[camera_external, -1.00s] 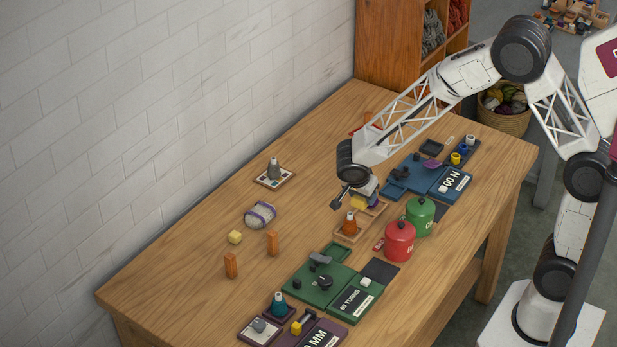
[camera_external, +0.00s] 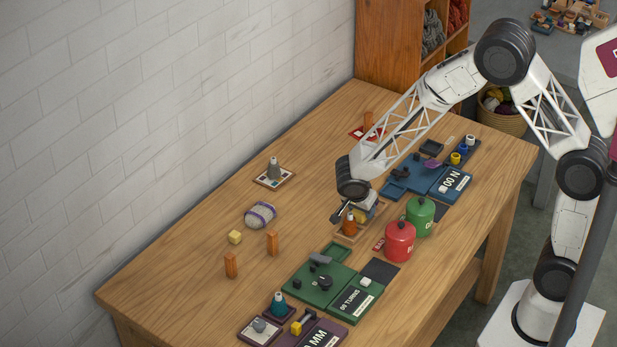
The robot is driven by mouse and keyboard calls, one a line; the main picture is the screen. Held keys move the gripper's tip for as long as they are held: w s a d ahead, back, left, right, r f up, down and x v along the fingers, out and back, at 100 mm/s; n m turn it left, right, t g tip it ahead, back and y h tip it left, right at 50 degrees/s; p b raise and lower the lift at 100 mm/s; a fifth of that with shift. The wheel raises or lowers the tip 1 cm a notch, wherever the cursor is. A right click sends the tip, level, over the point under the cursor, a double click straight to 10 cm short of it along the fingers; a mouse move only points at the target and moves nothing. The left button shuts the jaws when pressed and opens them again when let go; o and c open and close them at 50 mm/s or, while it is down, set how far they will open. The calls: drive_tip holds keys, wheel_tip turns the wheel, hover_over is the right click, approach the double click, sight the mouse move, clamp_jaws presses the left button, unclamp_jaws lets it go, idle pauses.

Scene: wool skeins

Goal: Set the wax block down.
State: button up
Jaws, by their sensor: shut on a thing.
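My gripper (camera_external: 357,215) is shut on a small yellow wax block (camera_external: 361,215), which is largely hidden by the fingers. It is low over the wooden tray (camera_external: 341,236), close beside an orange-brown cone (camera_external: 349,226) standing there. I cannot tell whether the block touches the tray. A second pale yellow block (camera_external: 234,237) lies on the table to the left, apart from my gripper.
A red canister (camera_external: 400,243) and a green canister (camera_external: 420,215) stand close on the right. A green board (camera_external: 309,283) lies in front and a blue board (camera_external: 424,177) behind. Two orange posts (camera_external: 231,265) (camera_external: 272,243) and a skein (camera_external: 261,215) are at left. The table (camera_external: 185,270) is clear at front left.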

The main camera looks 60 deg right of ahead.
drive_tip(key=shift+f, duration=0.3)
drive_tip(key=o, duration=1)
drive_tip(key=shift+o, duration=0.2)
drive_tip(key=shift+r, duration=0.2)
drive_tip(key=v, duration=1.2)
drive_tip(key=shift+r, duration=0.1)
